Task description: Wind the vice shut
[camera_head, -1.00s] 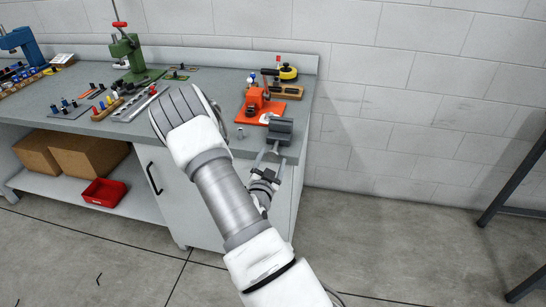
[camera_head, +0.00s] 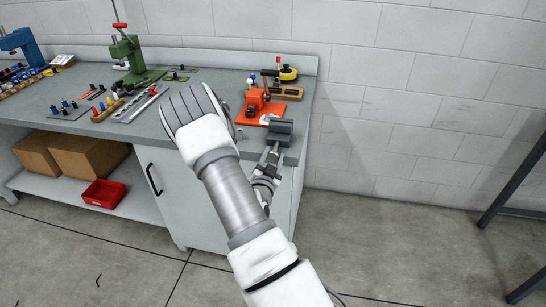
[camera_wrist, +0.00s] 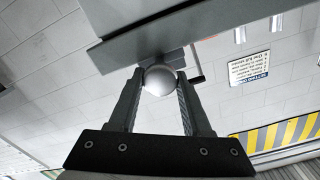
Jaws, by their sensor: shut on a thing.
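The grey vice (camera_head: 280,132) sits at the front right corner of the bench. My gripper (camera_head: 272,156) is just below and in front of it, partly hidden by my arm. In the wrist view my gripper (camera_wrist: 160,84) is shut on a round, pale grey knob (camera_wrist: 160,80), one finger on each side. The knob appears to be the end of the vice handle; the rest of the handle is mostly hidden. I cannot tell from these views how wide the vice jaws stand.
An orange fixture (camera_head: 257,103) stands on the bench just behind the vice. A green press (camera_head: 127,52) and small parts are further left. A red bin (camera_head: 104,193) is on the lower shelf. The floor to the right is clear up to a dark frame (camera_head: 513,180).

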